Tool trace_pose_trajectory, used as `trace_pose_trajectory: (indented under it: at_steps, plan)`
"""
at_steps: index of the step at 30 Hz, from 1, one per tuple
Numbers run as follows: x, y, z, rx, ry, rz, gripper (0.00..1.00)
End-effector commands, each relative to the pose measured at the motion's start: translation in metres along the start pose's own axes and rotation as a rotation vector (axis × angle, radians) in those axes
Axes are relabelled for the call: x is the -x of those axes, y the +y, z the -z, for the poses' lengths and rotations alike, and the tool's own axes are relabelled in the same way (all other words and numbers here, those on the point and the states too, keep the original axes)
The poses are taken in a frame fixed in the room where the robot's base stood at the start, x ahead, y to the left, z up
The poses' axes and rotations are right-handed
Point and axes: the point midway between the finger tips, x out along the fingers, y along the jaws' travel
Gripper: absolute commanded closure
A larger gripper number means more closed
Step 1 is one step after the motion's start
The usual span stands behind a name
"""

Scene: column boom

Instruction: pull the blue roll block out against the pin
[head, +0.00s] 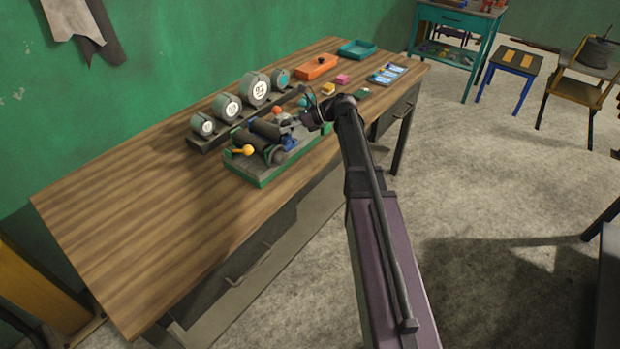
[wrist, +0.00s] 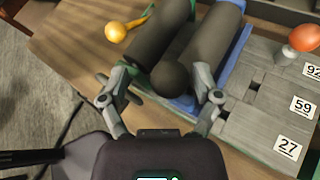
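The blue roll block (wrist: 238,62) lies under and beside two dark grey rolls (wrist: 160,38) in the wrist view; most of it is covered by them. In the head view a bit of its blue (head: 290,142) shows at the right of the green-edged fixture (head: 262,180). My gripper (wrist: 165,78) is open. An orange-red ball knob (wrist: 304,38) and a yellow ball knob (wrist: 116,33) show; the pin is not clearly identifiable.
Number plates 92, 59 and 27 (wrist: 288,147) lie on the grey fixture to the right. Round dial gauges (head: 257,88) stand behind the fixture. An orange tray (head: 316,67) and a teal tray (head: 357,49) stand farther back. The bench's left part (head: 130,220) is clear.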

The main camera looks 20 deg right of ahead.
Motion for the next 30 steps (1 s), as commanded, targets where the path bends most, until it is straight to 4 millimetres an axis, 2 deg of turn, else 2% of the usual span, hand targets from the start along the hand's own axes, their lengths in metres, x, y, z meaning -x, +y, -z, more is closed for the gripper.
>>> trace_pose_trajectory:
  at_steps: [1,21,30]
  plan:
    - [0.009,-0.001,-0.003,-0.001,0.000,0.002,0.19]
    - [0.101,-0.001,-0.003,0.000,0.000,0.002,0.19]
    - [0.135,-0.001,-0.003,0.000,0.000,0.002,0.19]
